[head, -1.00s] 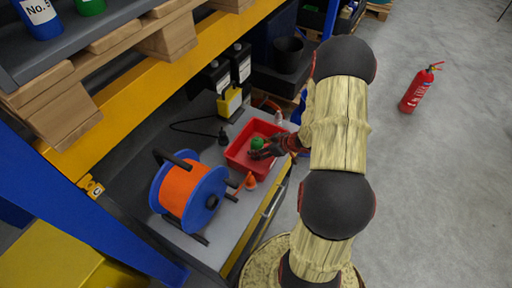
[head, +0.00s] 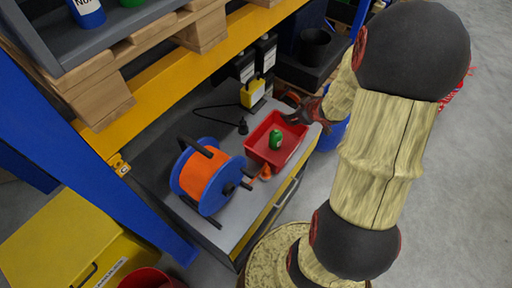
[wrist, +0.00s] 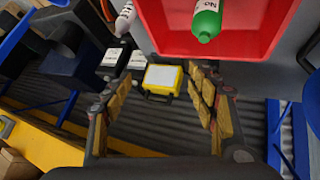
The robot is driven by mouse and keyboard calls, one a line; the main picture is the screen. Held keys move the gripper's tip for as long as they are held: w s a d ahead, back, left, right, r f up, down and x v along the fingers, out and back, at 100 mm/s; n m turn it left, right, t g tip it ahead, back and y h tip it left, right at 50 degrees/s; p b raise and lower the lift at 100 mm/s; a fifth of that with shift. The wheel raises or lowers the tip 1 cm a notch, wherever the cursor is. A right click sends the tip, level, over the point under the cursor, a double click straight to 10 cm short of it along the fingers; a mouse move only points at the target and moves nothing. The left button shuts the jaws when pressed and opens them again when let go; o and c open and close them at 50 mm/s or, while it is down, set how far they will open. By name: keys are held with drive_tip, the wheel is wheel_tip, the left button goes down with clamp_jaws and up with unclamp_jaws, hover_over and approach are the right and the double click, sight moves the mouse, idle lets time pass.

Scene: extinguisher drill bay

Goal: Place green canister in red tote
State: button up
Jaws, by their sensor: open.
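The green canister (head: 277,138) is inside the red tote (head: 256,140) on the grey workbench. In the wrist view the canister (wrist: 207,22) lies within the tote (wrist: 165,32) at the top of the picture, and its upper part is cut off. My gripper (head: 312,110) is at the tote's far right edge, apart from the canister. In the wrist view my gripper (wrist: 160,105) has its fingers wide apart with nothing held between them.
A yellow shelf beam (head: 195,85) runs above the bench's left side.

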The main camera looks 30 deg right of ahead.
drive_tip(key=s+a+r+m+g+h, duration=0.1)
drive_tip(key=s+a+r, duration=0.1)
drive_tip(key=a+r, duration=0.45)
drive_tip(key=s+a+r+m+h, duration=0.1)
drive_tip(key=a+r+h, duration=0.15)
drive_tip(key=r, duration=0.75)
drive_tip(key=s+a+r+g+y, duration=0.1)
drive_tip(key=s+a+r+y, duration=0.1)
drive_tip(key=s+a, duration=0.6)
drive_tip(key=s+a+r+y, duration=0.3)
drive_tip(key=s+a, duration=0.5)
drive_tip(key=a, duration=0.5)
drive_tip(key=shift+s+a+m+g, duration=0.3)
drive_tip(key=shift+s+g, duration=0.1)
drive_tip(key=shift+y, duration=0.25)
